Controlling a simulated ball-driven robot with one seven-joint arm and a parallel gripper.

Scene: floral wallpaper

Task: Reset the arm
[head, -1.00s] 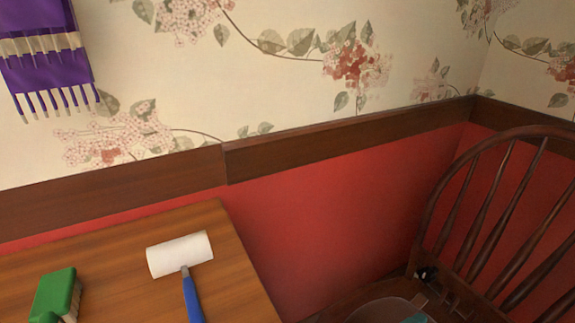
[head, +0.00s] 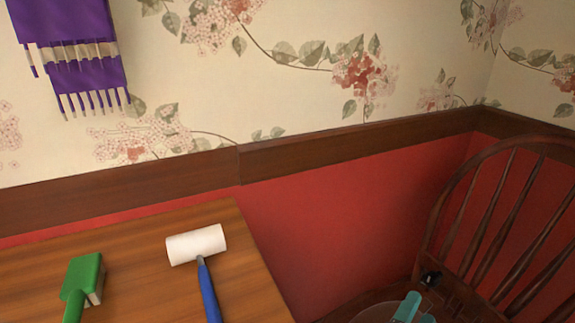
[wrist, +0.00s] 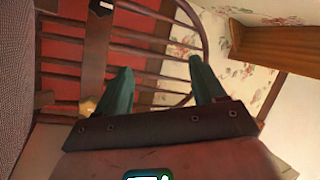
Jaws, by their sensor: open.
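My gripper (wrist: 160,78) is in the wrist view, with two dark teal fingers spread well apart. Nothing sits between the fingers; they are open and empty. Behind them in the wrist view are the spindles and curved back of a wooden chair (wrist: 185,29). In the head view a teal piece (head: 407,308) shows at the bottom edge, in front of the chair. It is cut off by the frame, and I cannot tell for sure whether it is a finger of my gripper.
A wooden table (head: 140,290) at lower left holds a white lint roller (head: 196,244) with a blue handle and a green brush (head: 84,277). The dark wooden chair (head: 490,195) stands at right. A purple scarf (head: 70,22) hangs on the floral wall.

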